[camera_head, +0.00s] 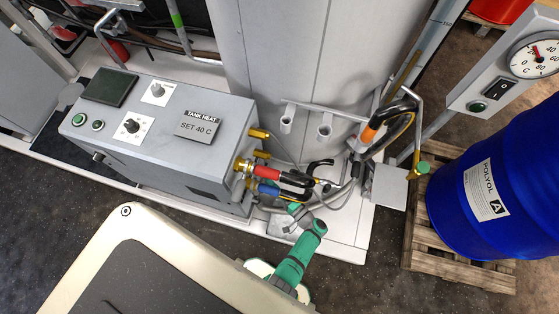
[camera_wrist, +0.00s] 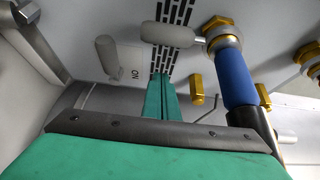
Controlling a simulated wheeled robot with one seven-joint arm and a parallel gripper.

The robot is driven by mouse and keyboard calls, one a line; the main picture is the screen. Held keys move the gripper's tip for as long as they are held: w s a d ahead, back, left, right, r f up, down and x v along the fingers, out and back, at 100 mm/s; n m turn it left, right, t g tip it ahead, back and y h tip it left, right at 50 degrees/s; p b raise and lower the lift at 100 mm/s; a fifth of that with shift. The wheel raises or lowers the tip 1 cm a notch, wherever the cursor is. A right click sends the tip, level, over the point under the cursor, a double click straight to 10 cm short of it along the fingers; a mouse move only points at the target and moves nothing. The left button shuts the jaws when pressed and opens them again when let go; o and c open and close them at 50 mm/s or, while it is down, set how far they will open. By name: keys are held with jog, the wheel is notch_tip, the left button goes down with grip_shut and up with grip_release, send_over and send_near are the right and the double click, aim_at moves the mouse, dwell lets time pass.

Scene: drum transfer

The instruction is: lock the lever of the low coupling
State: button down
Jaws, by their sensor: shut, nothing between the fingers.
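The low coupling has a blue sleeve (camera_head: 268,189) and sits below the red coupling (camera_head: 266,172) on the grey tank-heat box's right side. In the wrist view the blue sleeve (camera_wrist: 235,78) joins a brass collar and a black hose. A rounded grey lever-like handle (camera_wrist: 168,35) reaches left from the collar. My green gripper (camera_head: 296,210) is low beside the hoses, its tip partly hidden in the head view. In the wrist view my gripper's fingers (camera_wrist: 161,80) are together and empty, left of the blue sleeve and apart from the handle.
The grey box (camera_head: 160,130) and black hoses (camera_head: 298,182) crowd the gripper. A brass tab (camera_wrist: 197,90) and thin bent rod are between fingers and sleeve. A grey peg (camera_wrist: 106,50) is at left. A blue drum (camera_head: 500,185) stands on a pallet at right.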

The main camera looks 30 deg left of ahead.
jog(key=shift+s+a, duration=0.45)
jog(key=shift+s, duration=0.45)
jog(key=shift+s+a, duration=0.4)
jog(key=shift+s, duration=0.45)
